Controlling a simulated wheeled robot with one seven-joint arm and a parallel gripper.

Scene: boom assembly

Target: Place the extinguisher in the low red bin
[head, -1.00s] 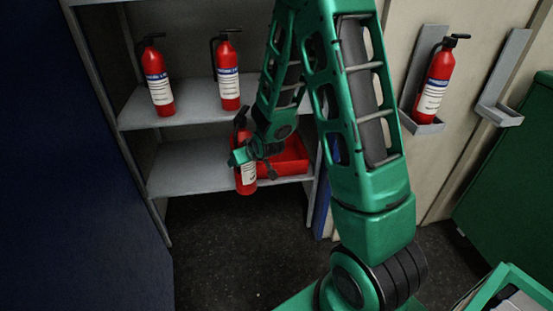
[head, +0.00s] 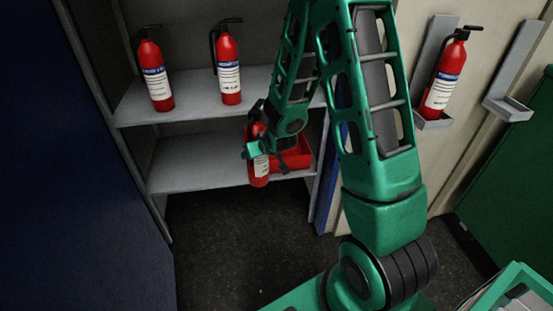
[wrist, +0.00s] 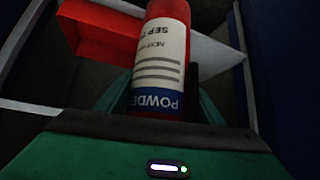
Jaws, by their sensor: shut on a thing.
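My gripper (head: 262,152) is shut on a red extinguisher (head: 258,172) with a white and blue label. It holds the extinguisher roughly upright at the front of the lower shelf, just left of the low red bin (head: 303,153). In the wrist view the extinguisher (wrist: 163,60) fills the middle, and the red bin (wrist: 95,32) shows behind it to the left. The bin sits at the right end of the lower shelf, partly hidden by my arm. Whether the extinguisher touches the bin or the shelf edge, I cannot tell.
Two extinguishers (head: 155,75) (head: 228,70) stand on the upper shelf (head: 190,105). Another extinguisher (head: 445,75) sits in a wall bracket, beside an empty bracket (head: 510,105). The lower shelf (head: 190,165) is clear on its left. A green cabinet (head: 515,175) stands at right.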

